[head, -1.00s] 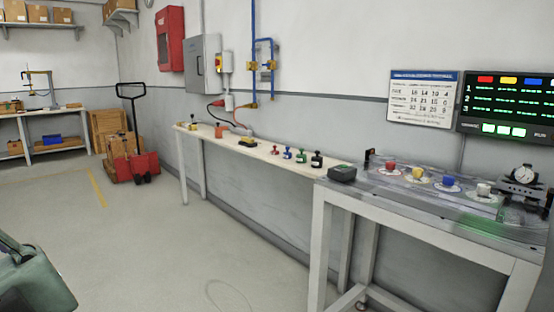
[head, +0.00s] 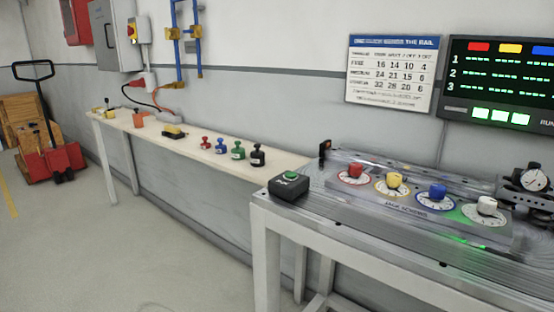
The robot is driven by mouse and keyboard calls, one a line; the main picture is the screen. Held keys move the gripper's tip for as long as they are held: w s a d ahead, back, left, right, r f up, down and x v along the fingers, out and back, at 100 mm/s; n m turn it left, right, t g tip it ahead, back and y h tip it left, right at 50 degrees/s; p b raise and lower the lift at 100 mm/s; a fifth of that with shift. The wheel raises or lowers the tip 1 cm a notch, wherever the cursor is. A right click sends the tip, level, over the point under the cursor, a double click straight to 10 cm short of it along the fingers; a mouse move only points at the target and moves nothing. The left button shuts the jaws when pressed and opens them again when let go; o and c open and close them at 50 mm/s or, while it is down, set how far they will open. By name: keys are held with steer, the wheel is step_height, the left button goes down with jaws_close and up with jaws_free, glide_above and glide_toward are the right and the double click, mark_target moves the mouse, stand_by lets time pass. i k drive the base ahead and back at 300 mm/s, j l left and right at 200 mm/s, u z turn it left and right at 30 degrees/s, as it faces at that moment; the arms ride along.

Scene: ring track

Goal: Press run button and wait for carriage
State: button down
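A dark box with a green push button (head: 291,176) sits on the near left corner of the metal-topped table (head: 360,215) in the head view. It looks like the run button, but its label is too small to read surely. To its right on the same table is a panel of red, yellow, blue and white knobs (head: 436,192) on round dials. A green glow shows near the white knob. I cannot make out a carriage for certain. My gripper is not in view.
A long narrow bench (head: 185,140) with several coloured stamp-like pieces runs along the wall. A dial gauge (head: 535,180) stands at the table's right. A screen (head: 505,85) and a printed chart (head: 392,73) hang above.

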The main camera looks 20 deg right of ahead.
mark_target(289, 174)
steer(key=i+l, duration=0.7)
steer(key=i+j+u, duration=0.05)
steer(key=i, duration=0.05)
